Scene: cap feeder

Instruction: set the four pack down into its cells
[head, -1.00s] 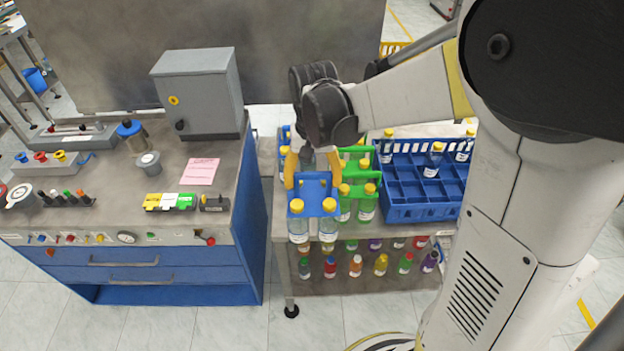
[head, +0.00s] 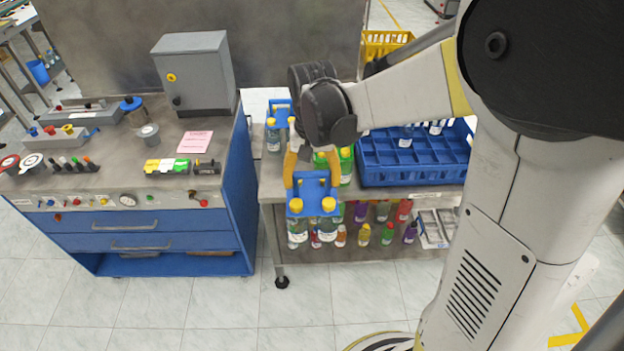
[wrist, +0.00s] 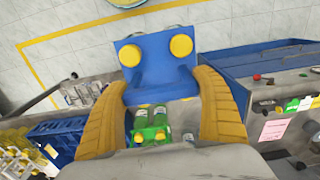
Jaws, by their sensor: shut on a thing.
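My gripper (head: 312,172) is shut on the four pack (head: 313,190), a blue carrier with yellow-capped clear bottles. Two front caps show in the head view; the rear of the pack is hidden by my gripper. The pack hangs upright in front of the table's front edge. In the wrist view the pack (wrist: 157,62) sits between the yellow fingers. The blue crate (head: 410,175) with square cells stands on the table, to the right of and behind the pack. Many of its cells look empty; a few bottles stand towards its back, partly hidden by my arm.
A green pack (head: 346,165) stands between my gripper and the crate. Another blue pack (head: 273,118) stands at the table's back left. Coloured bottles (head: 388,233) and a pale tray (head: 433,230) are on the lower shelf. A blue-fronted workbench (head: 170,235) is at left.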

